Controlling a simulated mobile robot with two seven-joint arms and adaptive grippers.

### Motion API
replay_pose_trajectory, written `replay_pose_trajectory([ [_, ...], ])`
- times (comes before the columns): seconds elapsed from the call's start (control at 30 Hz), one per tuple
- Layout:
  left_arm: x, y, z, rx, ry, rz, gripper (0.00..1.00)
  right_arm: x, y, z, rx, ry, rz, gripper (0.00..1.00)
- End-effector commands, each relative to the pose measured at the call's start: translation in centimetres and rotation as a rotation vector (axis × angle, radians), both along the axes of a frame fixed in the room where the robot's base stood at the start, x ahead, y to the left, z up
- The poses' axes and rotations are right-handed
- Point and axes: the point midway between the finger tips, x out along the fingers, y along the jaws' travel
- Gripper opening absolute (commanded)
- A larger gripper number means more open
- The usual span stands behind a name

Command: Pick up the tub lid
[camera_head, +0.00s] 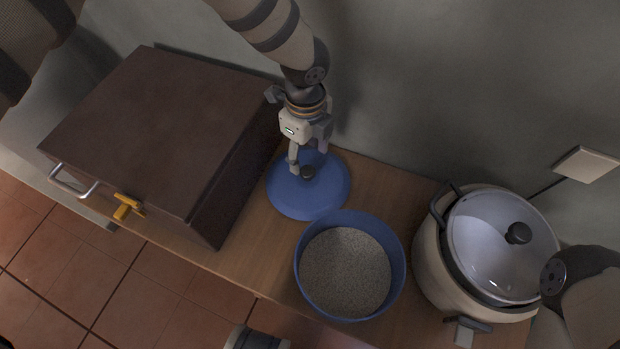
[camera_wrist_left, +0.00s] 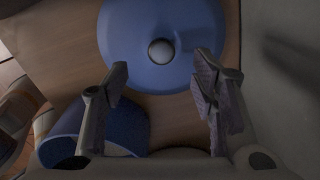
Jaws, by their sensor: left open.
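The blue tub lid (camera_head: 312,199) lies flat on the wooden counter, with a small dark round knob (camera_head: 308,172) at its middle. My left gripper (camera_head: 301,167) points down over the lid, close to the knob. In the wrist view its fingers (camera_wrist_left: 161,73) are spread apart with nothing between them, and the knob shows just beyond the tips. I cannot tell the exact height over the knob.
The open blue tub (camera_head: 301,282), full of grey grainy stuff (camera_head: 346,272), stands just in front of the lid. A dark brown box (camera_head: 160,125) with a metal handle stands left. A lidded cooker (camera_head: 430,262) stands right. The wall (camera_head: 400,90) is close behind.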

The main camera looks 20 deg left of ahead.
Motion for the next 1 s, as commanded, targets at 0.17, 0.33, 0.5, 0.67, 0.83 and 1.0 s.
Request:
replay_pose_trajectory([
  [0.17,0.0,0.0,-3.0,-0.001,0.003,0.001,0.52,-0.3,0.1,-1.0,0.001,0.016,0.001,0.4],
  [0.33,0.1,0.0,-6.4,0.0,0.006,0.002,0.52,-1.0,0.0,-2.0,0.004,0.045,0.004,0.4],
  [0.5,0.2,-0.1,-6.7,-0.001,0.0,0.003,0.52,-1.0,0.0,-2.0,0.003,0.048,0.005,0.4],
  [0.67,0.2,0.0,-6.6,-0.001,0.0,0.003,0.32,-1.0,0.0,-2.0,0.003,0.047,0.005,0.4],
  [0.83,0.1,0.0,-6.7,-0.001,0.001,0.003,0.0,-1.0,0.0,-2.0,0.003,0.046,0.005,0.4],
  [1.0,0.1,-0.1,-6.7,-0.001,0.001,0.003,0.0,-1.0,0.0,-2.0,0.003,0.046,0.005,0.4],
])
